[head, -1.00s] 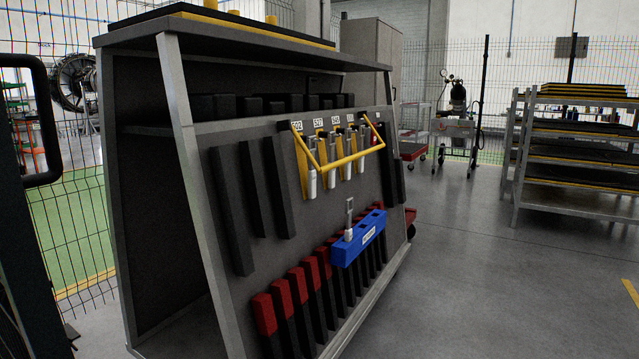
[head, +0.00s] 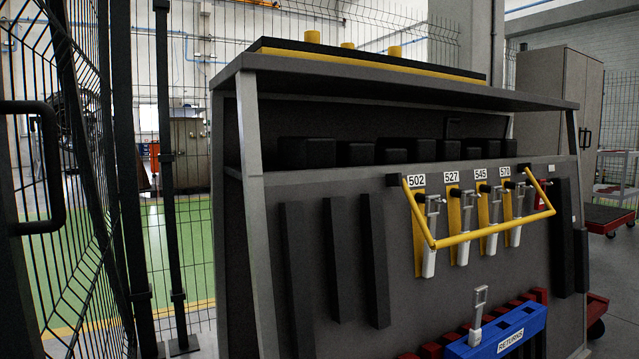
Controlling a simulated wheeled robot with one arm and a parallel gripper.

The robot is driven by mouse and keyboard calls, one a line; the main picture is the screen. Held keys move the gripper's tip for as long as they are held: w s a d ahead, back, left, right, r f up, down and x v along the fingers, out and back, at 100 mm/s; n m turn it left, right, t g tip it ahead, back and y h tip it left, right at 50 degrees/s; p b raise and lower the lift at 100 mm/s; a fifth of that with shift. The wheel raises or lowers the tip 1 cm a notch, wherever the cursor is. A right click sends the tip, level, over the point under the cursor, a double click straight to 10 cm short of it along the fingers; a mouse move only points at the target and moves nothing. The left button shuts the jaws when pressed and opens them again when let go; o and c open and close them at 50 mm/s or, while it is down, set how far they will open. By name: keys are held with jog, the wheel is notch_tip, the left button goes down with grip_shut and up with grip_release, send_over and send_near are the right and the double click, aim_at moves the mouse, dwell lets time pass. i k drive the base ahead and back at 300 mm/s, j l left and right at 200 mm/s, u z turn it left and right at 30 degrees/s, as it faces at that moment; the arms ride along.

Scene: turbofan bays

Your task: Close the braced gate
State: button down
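At the left edge of the head view stands a dark mesh gate panel (head: 72,230) with black frame bars, seen at a steep angle. It looks like the braced gate, but its outer part is cut off by the picture edge. A black D-shaped pull handle (head: 52,185) sticks out on its near side. To its right are dark upright posts (head: 168,190), with green floor visible through the mesh. I cannot tell how far the gate stands from its frame. My gripper is not in view.
A grey tool rack (head: 405,290) fills the middle and right, close to the gate. A yellow bar (head: 490,232) juts from its face over padlocks labelled 502 and 527. A blue returns box (head: 510,335) sits low. A cabinet (head: 560,100) and red cart (head: 607,215) stand behind right.

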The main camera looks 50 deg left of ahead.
aim_at(21, 338)
jog(key=i+u, duration=0.1)
jog(key=u, duration=0.3)
jog(key=i+l+u, duration=0.1)
jog(key=u, duration=0.25)
jog(key=i+l+u, duration=0.1)
jog(key=u, duration=0.3)
jog(key=l+u, duration=0.2)
jog(key=u, duration=1.7)
jog(key=i+l, duration=0.05)
